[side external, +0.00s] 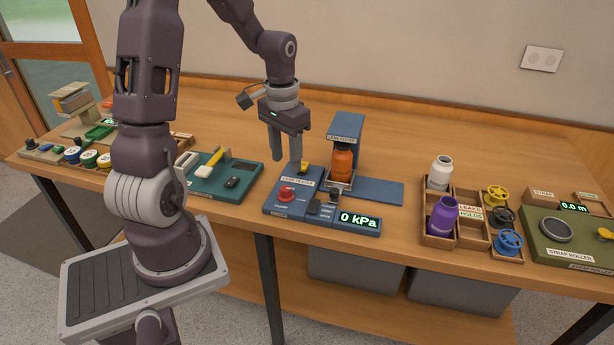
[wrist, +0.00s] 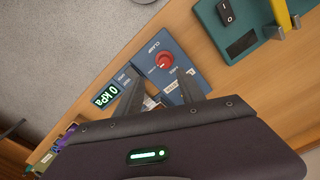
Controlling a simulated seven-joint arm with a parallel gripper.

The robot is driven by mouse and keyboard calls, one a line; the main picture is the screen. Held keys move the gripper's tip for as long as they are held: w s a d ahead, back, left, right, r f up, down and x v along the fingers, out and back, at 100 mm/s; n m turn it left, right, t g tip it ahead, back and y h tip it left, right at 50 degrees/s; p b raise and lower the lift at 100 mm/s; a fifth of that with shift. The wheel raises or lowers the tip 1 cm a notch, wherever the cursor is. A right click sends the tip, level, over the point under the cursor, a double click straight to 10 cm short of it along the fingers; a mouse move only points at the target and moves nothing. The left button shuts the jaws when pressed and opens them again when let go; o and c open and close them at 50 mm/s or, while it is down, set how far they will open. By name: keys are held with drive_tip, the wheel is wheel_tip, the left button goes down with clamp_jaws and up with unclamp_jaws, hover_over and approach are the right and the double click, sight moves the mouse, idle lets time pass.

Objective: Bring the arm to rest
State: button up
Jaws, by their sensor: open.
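My gripper (side external: 286,150) hangs open and empty above the bench, just left of and above the blue leak tester (side external: 283,202). In the wrist view its two fingers (wrist: 162,95) are spread apart over the tester's panel, with nothing between them that I can see held. The tester has a red knob (side external: 286,194) and a display (side external: 358,220) reading 0 kPa. An orange bottle (side external: 342,163) stands upright in the tester's stand, to the right of my gripper and apart from it.
A teal station (side external: 200,188) with a yellow-handled tool lies left of the tester. On the right, wooden bins (side external: 470,205) hold a white bottle (side external: 441,172), a purple bottle (side external: 442,215) and several coloured reels. A green strap roller (side external: 575,240) is at far right. The back middle of the bench is clear.

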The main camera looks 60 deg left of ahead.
drive_tip(key=s+d+r+m+t+y, duration=0.1)
drive_tip(key=s+d+r, duration=0.1)
drive_tip(key=d+r, duration=0.4)
drive_tip(key=s+d+r+m+t+y, duration=0.1)
drive_tip(key=s+d+r+t, duration=0.15)
drive_tip(key=d+r, duration=0.35)
drive_tip(key=s+d+r+m+t+h, duration=0.1)
drive_tip(key=s+d+r+t+h, duration=0.1)
drive_tip(key=s+d, duration=0.5)
drive_tip(key=shift+s+r, duration=0.7)
drive_tip(key=shift+s, duration=0.15)
